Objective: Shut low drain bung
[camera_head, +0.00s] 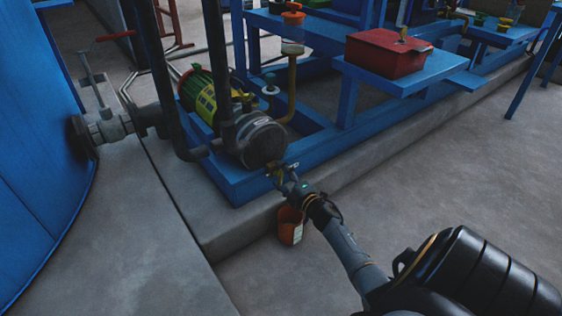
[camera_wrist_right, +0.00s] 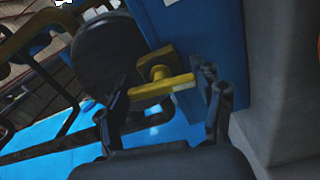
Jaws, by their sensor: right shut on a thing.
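The drain bung (camera_wrist_right: 160,72) is a small brass fitting with a yellow bar handle (camera_wrist_right: 163,87), low beside the round dark end of the pump (camera_head: 262,143). It shows only small in the head view (camera_head: 272,170), partly covered by my gripper. My right gripper (camera_head: 282,172) reaches it from the front right. In the right wrist view the two dark fingers of this gripper (camera_wrist_right: 165,84) stand at either end of the yellow bar, shut on it. The bar lies nearly level across the wrist picture. My left gripper is not in view.
The blue skid frame (camera_head: 330,153) runs behind the gripper. A red box (camera_head: 388,56) sits on a blue shelf. A blue tank (camera_head: 35,130) stands left. Floor at right is clear.

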